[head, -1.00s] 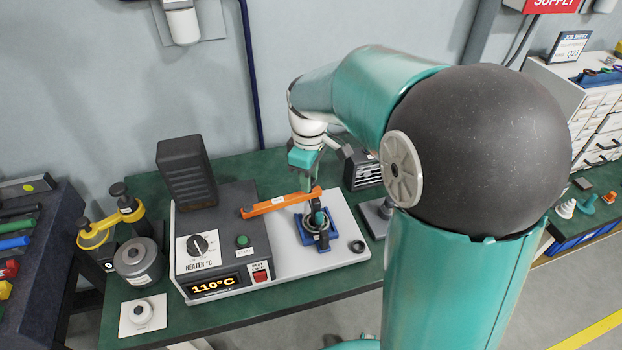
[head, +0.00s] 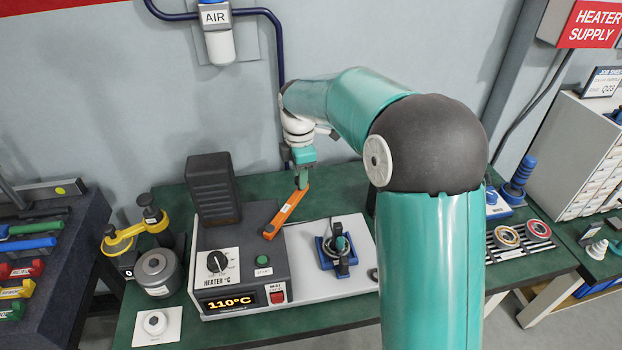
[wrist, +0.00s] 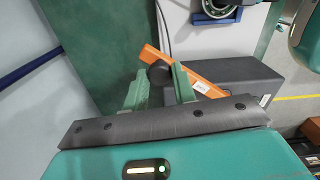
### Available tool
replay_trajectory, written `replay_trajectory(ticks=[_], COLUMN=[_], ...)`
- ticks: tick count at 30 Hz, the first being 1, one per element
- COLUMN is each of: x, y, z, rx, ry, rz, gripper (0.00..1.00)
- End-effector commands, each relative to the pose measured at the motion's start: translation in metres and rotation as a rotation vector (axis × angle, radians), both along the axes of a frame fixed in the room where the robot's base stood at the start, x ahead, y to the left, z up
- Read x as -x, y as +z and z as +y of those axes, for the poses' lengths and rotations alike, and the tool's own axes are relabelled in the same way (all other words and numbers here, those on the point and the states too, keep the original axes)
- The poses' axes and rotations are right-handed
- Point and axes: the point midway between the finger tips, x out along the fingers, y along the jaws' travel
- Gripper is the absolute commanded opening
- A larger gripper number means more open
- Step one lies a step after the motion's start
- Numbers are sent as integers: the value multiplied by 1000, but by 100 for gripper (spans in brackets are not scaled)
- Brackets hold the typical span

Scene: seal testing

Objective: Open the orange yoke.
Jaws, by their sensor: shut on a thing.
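The orange yoke (head: 287,211) is a flat bar with its near end at the dark heater box (head: 232,262). Its other end points back toward the wall, clear of the blue fixture (head: 326,259) on the white plate. My gripper (head: 301,181) is at the yoke's far end. In the wrist view the green fingers of my gripper (wrist: 160,78) are shut on the yoke's black knob (wrist: 158,73), with the orange bar (wrist: 208,86) running off to the right behind them. The fixture holds a dark ring-like part.
The heater display reads 110°C. A tall black block (head: 212,190) stands behind the heater box, left of the yoke. A yellow-handled tool (head: 135,233) and a grey cylinder (head: 156,271) are at left. Bearings (head: 508,236) lie on a rack at right.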

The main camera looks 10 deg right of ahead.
Motion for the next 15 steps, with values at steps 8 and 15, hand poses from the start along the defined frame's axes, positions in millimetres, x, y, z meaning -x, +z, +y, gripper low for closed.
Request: replay_trajectory(ticks=[8,15], x=[-9,-11], y=[1,1], z=[13,16], rx=[0,0], ry=[102,124], rz=[-3,-3], gripper=[0,0])
